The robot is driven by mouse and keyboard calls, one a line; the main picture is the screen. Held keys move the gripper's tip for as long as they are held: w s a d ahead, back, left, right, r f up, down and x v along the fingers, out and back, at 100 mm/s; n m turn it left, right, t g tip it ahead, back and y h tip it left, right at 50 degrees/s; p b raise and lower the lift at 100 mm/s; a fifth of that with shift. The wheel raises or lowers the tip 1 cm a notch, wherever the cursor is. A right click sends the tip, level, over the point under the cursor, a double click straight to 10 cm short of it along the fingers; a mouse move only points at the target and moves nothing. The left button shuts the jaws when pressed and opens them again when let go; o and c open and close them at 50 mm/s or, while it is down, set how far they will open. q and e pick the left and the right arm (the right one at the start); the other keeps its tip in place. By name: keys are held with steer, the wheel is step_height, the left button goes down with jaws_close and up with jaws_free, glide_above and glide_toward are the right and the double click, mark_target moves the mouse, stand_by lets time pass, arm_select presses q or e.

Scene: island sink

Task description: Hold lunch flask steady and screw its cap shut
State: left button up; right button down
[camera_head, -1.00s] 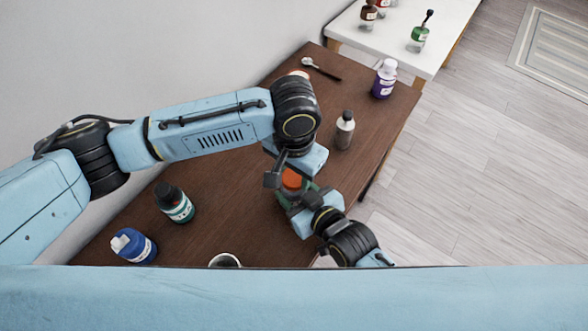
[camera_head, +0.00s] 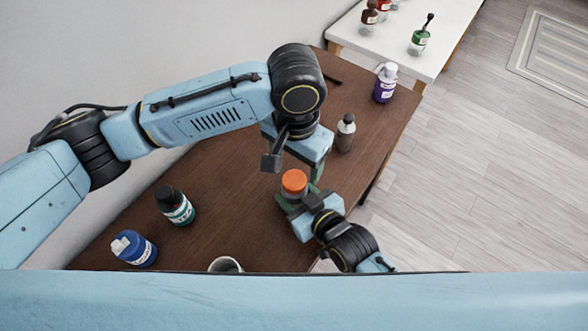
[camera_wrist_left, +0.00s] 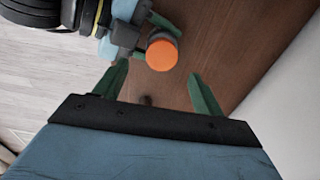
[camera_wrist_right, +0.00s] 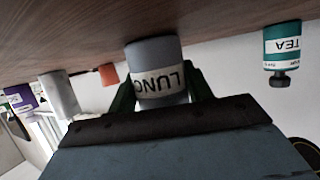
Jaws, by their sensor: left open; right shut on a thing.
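The lunch flask (camera_wrist_right: 153,52) is a grey cylinder with a "LUNC" label, standing upright on the brown table. My right gripper (camera_head: 298,205) is shut around its body, one finger on each side in the right wrist view. The orange cap (camera_head: 294,183) sits on top of the flask; it also shows in the left wrist view (camera_wrist_left: 162,55). I cannot tell how tightly it is screwed. My left gripper (camera_wrist_left: 157,85) is open and empty, above and apart from the cap. In the head view its wrist is up and right of the cap and hides most of its fingers.
On the brown table (camera_head: 235,205) stand a grey bottle (camera_head: 345,133), a purple bottle (camera_head: 385,83), a dark-capped tea bottle (camera_head: 175,205), a blue bottle (camera_head: 134,248) and a white cup (camera_head: 225,265). A white table (camera_head: 400,40) with bottles is at the back right.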

arm_select(q)
step_height(320, 180, up, 6)
steer(key=shift+w+a+r, duration=0.15)
arm_select(e)
steer(key=c, duration=0.5)
jaws_free()
steer(key=p+v, duration=0.1)
steer(key=v, duration=1.1)
steer(key=shift+s+d+p, duration=0.15)
steer(key=shift+s+p, duration=0.05)
steer(key=shift+p, duration=0.1)
arm_select(q)
steer(key=shift+r, duration=0.8)
arm_select(e)
steer(key=shift+s+d+r, duration=0.15)
steer(key=shift+s+d, duration=0.1)
steer(key=shift+s, duration=0.1)
